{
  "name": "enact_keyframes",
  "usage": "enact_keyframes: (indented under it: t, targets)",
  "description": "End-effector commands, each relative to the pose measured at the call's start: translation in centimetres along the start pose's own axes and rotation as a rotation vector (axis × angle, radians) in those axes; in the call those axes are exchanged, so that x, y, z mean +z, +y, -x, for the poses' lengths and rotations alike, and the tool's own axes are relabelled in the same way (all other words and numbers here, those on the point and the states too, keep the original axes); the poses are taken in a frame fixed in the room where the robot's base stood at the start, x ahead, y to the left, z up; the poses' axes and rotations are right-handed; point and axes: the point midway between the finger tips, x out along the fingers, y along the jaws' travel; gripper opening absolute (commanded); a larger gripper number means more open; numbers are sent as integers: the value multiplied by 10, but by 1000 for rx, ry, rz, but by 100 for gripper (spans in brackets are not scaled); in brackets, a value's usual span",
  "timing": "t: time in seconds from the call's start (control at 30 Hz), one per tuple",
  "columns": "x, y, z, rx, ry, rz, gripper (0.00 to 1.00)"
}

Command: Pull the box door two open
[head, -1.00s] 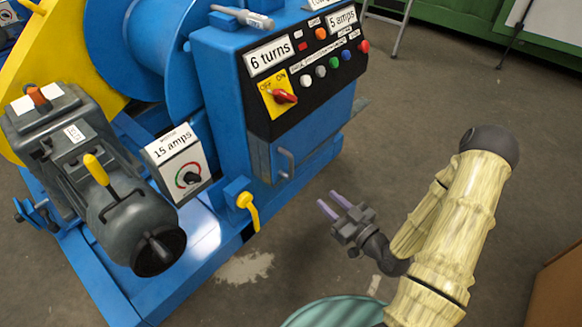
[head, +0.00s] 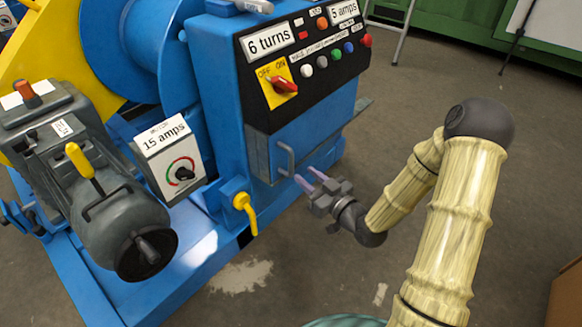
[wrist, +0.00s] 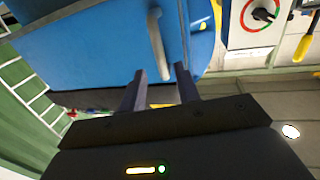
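The box door (head: 302,142) is a blue panel on the lower front of the blue control box, with a grey bar handle (head: 285,158) near its left edge. The door looks closed. In the wrist view the handle (wrist: 157,48) stands upright above my fingertips, with the blue door (wrist: 110,50) behind it. My gripper (head: 308,181) is just in front of the lower end of the handle.
Above the door is a black panel with a red switch (head: 283,85) and several buttons. A yellow-handled valve (head: 245,207) juts out below left of the door. A grey motor (head: 110,200) and a 15 amps dial box (head: 172,165) stand further left. The floor (head: 440,70) at right is open.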

Motion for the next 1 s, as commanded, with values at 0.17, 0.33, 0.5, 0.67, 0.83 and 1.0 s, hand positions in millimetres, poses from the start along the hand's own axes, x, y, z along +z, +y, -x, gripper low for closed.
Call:
enact_keyframes:
  t: [0.17, 0.33, 0.5, 0.67, 0.83, 1.0]
  targets:
    - [2, 0, -33, -1, 2, 2, 32]
    - [2, 0, -60, -1, 2, 2, 32]
    - [0, 0, -76, 0, 1, 0, 32]
    - [0, 0, -78, 1, 0, -1, 32]
    - [0, 0, -77, 1, 0, -1, 26]
    - [0, 0, -77, 1, 0, -1, 0]
